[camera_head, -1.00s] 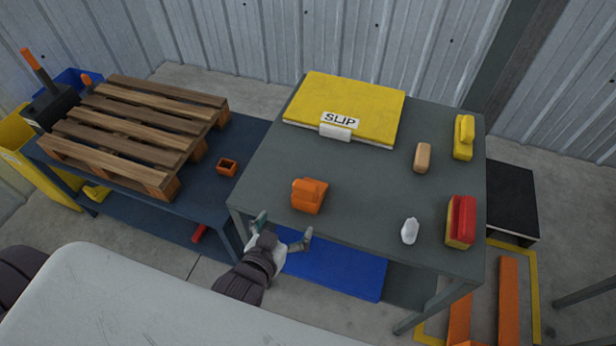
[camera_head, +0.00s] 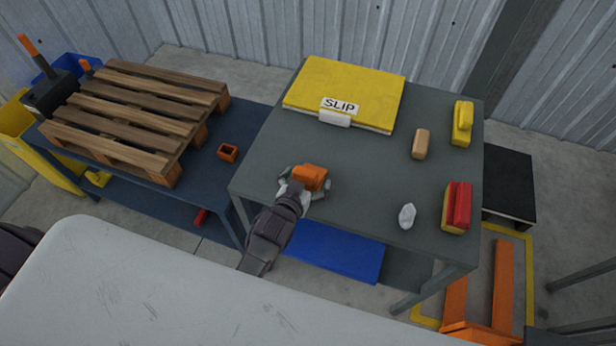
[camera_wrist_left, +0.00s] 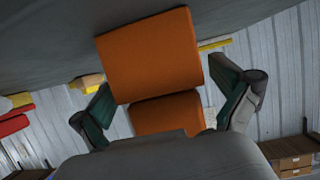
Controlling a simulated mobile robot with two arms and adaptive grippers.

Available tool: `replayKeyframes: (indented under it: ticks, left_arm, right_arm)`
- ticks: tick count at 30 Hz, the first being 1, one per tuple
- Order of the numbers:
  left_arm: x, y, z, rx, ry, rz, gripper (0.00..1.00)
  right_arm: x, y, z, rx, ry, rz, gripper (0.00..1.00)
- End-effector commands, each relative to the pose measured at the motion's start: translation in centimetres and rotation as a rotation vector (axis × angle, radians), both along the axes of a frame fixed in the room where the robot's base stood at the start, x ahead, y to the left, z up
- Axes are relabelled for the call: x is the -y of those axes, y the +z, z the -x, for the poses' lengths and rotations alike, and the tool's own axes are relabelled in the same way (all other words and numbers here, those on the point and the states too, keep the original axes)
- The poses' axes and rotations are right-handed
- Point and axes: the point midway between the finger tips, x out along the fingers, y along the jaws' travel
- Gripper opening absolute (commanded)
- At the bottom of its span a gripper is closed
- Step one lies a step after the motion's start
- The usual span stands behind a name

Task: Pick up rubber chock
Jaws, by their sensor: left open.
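The orange rubber chock (camera_head: 311,176) sits on the grey table near its front left edge. It also fills the middle of the left wrist view (camera_wrist_left: 152,58). My left gripper (camera_head: 303,187) is open at the chock, with one finger on each side of it. In the left wrist view its green-padded fingers (camera_wrist_left: 168,108) stand apart, with visible gaps between them and the chock. The near lower part of the chock is partly hidden by the gripper in the head view. My right gripper does not show.
The grey table (camera_head: 370,180) also bears a yellow SLIP-labelled slab (camera_head: 345,88), a tan block (camera_head: 420,144), a yellow block (camera_head: 462,124), a red-and-yellow block (camera_head: 457,207) and a white lump (camera_head: 407,215). A wooden pallet (camera_head: 135,115) lies on the blue table to the left.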

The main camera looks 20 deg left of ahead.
Motion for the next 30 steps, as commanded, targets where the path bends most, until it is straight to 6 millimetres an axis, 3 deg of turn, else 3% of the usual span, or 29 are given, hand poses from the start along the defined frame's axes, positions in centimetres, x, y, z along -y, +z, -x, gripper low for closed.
replayKeyframes:
  ticks: [9,23,30]
  left_arm:
    - [0.03,-0.32,-0.6,-0.001,0.0,0.0,1.0]
    - [0.03,-0.32,-0.57,-0.001,0.0,0.0,0.24]
    - [0.03,-0.14,-0.65,0.002,0.0,0.0,0.24]
  right_arm:
    - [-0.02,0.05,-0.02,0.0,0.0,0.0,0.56]
    - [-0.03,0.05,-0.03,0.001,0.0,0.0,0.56]
    - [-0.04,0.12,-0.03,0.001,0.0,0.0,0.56]
